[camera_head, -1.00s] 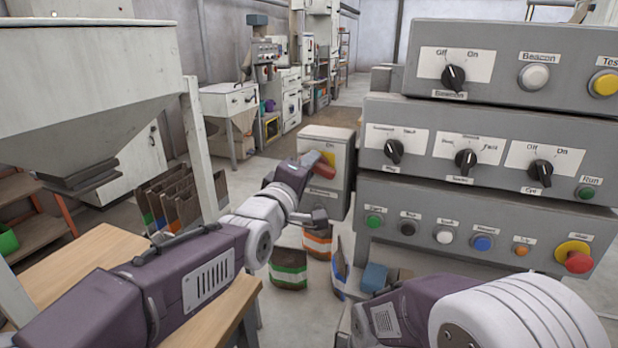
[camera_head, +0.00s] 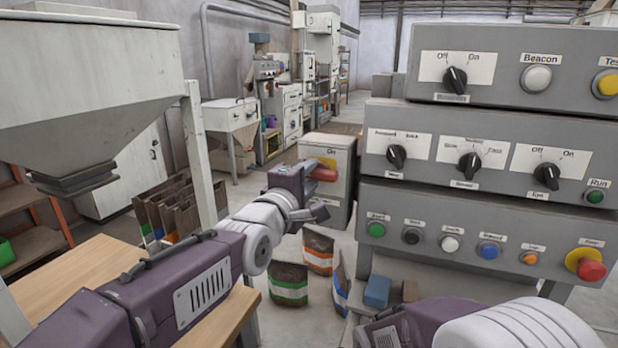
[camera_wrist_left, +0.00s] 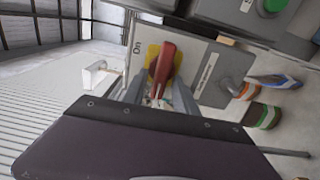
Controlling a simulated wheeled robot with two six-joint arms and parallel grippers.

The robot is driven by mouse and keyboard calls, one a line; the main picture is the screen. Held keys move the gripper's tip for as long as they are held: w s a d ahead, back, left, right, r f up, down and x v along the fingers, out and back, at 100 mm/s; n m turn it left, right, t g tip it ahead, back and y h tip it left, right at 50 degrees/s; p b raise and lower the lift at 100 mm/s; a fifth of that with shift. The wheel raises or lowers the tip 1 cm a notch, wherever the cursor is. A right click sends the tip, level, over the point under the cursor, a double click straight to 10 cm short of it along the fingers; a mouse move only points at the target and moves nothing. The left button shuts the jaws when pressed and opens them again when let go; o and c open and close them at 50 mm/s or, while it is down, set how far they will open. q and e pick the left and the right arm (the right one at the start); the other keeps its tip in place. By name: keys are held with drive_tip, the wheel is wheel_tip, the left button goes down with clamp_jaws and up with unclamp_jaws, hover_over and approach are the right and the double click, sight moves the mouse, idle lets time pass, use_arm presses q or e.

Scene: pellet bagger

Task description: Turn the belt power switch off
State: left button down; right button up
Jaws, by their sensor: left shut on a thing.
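The belt power switch is a grey box (camera_head: 340,152) in the middle of the head view, with an "On" label on its upper front. Its red handle (camera_head: 325,174) sits on a yellow plate (camera_head: 326,162) and lies roughly sideways, not pointing at "On". The red handle (camera_wrist_left: 166,66) and yellow plate (camera_wrist_left: 152,56) also show in the left wrist view. My left gripper (camera_wrist_left: 160,98) is shut on the handle's near end. In the head view its fingers are mostly hidden behind my wrist. My right arm shows at the bottom right; its gripper is out of view.
A stacked control panel (camera_head: 480,190) with knobs and buttons stands close on the right. Filled bags (camera_head: 288,284) stand on the floor below the switch box. A wooden table (camera_head: 85,270) and a hopper (camera_head: 90,90) are on the left.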

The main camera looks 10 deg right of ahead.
use_arm(q)
drive_tip(key=c, duration=1.3)
unclamp_jaws()
drive_tip(key=v, duration=0.9)
drive_tip(key=shift+b, duration=0.35)
drive_tip(key=shift+f, duration=0.1)
